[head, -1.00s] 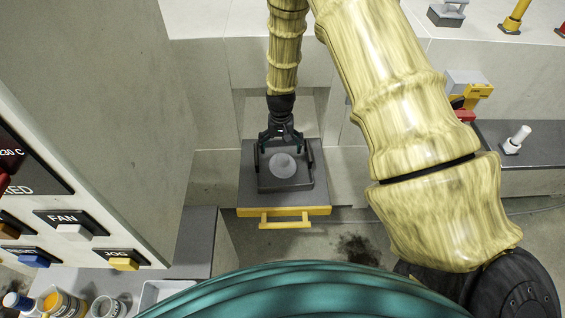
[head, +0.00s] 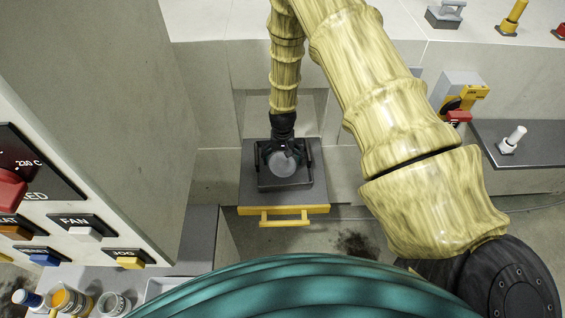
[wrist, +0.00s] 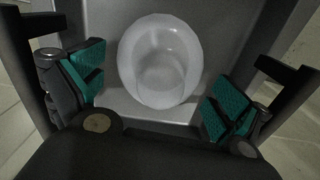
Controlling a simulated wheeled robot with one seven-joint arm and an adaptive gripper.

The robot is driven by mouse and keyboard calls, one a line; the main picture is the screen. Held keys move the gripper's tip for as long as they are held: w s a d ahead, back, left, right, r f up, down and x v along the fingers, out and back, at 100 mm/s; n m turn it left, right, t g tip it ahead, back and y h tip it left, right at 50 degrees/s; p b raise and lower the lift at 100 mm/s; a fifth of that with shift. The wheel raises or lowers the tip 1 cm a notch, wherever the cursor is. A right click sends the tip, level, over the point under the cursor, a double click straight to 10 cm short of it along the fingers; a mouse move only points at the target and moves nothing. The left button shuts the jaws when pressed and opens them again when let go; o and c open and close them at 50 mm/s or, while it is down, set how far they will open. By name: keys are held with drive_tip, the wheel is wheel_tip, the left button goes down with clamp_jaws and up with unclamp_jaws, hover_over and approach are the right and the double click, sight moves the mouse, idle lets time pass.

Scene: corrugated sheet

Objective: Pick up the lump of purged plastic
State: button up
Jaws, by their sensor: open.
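The lump of purged plastic (head: 281,164) is a pale, translucent, rounded mass. It lies in a dark tray (head: 286,186) on a grey drawer-like shelf with a yellow front. In the wrist view the lump (wrist: 160,62) is glossy and sits beyond and between the fingers. My gripper (head: 281,155) is over the tray, close above the lump. In the wrist view my gripper (wrist: 153,92) is open, with a teal-padded finger on each side and clear space between each pad and the lump. The exact height gap is hard to tell.
The tray has dark uprights at its sides. A yellow handle (head: 284,216) sticks out at the shelf's front. A control panel (head: 60,200) with buttons stands at the left. Small jars (head: 70,302) stand at the lower left. A grey ledge (head: 530,160) is at the right.

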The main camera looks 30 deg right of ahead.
drive_tip(key=c, duration=1.3)
drive_tip(key=shift+s+r, duration=0.1)
drive_tip(key=shift+s, duration=0.05)
drive_tip(key=shift+c, duration=1.2)
drive_tip(key=shift+s+a, duration=0.1)
drive_tip(key=shift+s, duration=0.05)
